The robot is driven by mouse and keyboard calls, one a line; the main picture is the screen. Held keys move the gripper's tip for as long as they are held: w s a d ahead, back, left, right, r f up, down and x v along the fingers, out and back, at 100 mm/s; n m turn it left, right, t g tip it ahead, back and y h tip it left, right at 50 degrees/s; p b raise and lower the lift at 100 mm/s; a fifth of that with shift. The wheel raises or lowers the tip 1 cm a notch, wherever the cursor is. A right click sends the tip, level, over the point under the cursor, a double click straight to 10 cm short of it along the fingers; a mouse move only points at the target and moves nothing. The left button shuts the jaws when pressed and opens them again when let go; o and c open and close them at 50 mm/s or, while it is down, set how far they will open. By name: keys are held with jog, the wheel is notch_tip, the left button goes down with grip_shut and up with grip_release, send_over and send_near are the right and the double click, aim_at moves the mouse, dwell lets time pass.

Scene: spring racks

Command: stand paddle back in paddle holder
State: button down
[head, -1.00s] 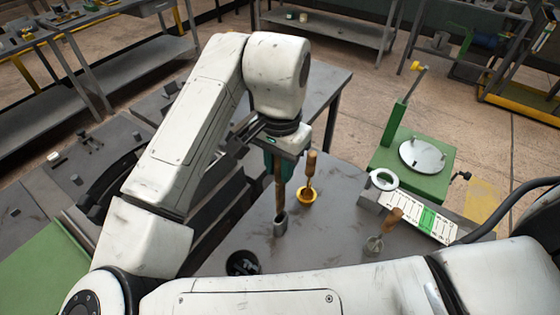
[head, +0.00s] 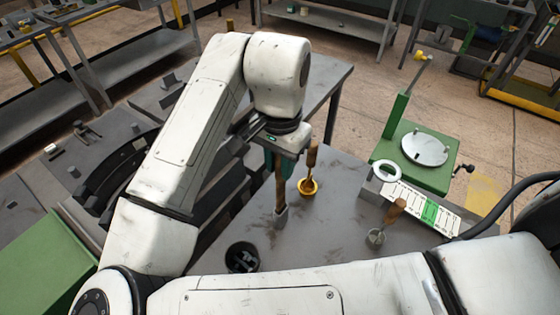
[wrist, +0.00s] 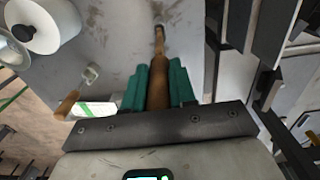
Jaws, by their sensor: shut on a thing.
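My gripper (head: 280,160) is shut on the paddle (head: 280,190), held upright by its brown wooden handle. Its lower end looks grey and is close to the bench top; I cannot tell whether it touches. In the wrist view the handle (wrist: 158,85) runs between the teal fingers (wrist: 158,88). A round black holder (head: 242,257) with grey shapes inside stands nearer to me, left of the paddle's lower end. I cannot tell for sure that this is the paddle holder.
The bench between the cups is clear.

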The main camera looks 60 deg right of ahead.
aim_at(280, 187)
jog(key=shift+f+b, duration=2.9)
jog(key=shift+f, duration=1.2)
dwell(0.4)
jog(key=shift+c, duration=1.8)
grip_release()
jog(key=shift+r, duration=0.25)
jog(key=shift+r+p, duration=3.15)
jog(key=shift+r, duration=0.2)
